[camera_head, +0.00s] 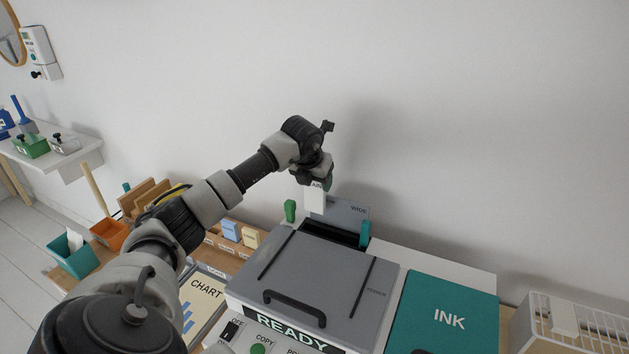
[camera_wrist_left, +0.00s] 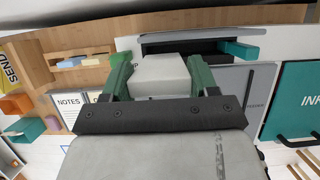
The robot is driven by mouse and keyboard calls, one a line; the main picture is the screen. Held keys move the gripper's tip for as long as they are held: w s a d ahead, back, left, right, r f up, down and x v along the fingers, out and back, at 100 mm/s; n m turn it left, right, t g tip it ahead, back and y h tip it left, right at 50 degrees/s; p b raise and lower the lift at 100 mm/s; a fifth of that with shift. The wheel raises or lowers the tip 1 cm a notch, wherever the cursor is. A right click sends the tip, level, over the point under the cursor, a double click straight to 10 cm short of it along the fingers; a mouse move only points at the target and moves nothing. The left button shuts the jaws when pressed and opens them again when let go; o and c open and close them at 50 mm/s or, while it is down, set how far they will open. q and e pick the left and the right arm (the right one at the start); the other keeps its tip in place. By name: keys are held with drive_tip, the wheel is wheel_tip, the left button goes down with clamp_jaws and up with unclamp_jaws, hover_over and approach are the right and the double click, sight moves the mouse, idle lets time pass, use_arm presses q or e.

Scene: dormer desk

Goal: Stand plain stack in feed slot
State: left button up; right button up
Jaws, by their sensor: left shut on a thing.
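A white plain stack (camera_head: 315,201), with "AIN" readable near its top, hangs upright below my left gripper (camera_head: 316,181). In the left wrist view the two green fingers (camera_wrist_left: 160,78) are shut on the white stack (camera_wrist_left: 158,68), one on each side. The feed slot (camera_head: 338,232) is the dark opening at the back of the grey machine, between a green guide (camera_head: 290,211) and a teal guide (camera_head: 364,234). The stack overlaps the slot's left part and grey back plate (camera_head: 350,211); its lower end seems above the opening, but I cannot tell the exact gap. My right gripper is out of view.
The grey machine lid (camera_head: 325,275) has a black handle (camera_head: 294,307). A teal INK panel (camera_head: 449,318) lies to the right, beside a white wire basket (camera_head: 570,325). Left are a CHART board (camera_head: 205,292), an orange bin (camera_head: 110,233) and a teal bin (camera_head: 74,257). The wall stands close behind.

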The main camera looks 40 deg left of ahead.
sight(313, 196)
use_arm(q)
drive_tip(key=shift+f+b, duration=0.45)
drive_tip(key=shift+f, duration=0.4)
drive_tip(key=shift+f+b, duration=0.35)
drive_tip(key=shift+f, duration=0.1)
drive_tip(key=shift+f+b, duration=0.95)
drive_tip(key=shift+f, duration=0.55)
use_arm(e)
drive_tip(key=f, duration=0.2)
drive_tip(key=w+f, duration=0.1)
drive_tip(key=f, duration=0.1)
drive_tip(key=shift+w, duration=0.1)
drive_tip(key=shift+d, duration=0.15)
use_arm(q)
drive_tip(key=shift+f+b, duration=0.15)
drive_tip(key=shift+b, duration=0.15)
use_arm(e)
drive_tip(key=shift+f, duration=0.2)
use_arm(q)
drive_tip(key=shift+f, duration=0.3)
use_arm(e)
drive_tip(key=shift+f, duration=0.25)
use_arm(q)
drive_tip(key=shift+f+b, duration=2.25)
drive_tip(key=shift+f, duration=0.6)
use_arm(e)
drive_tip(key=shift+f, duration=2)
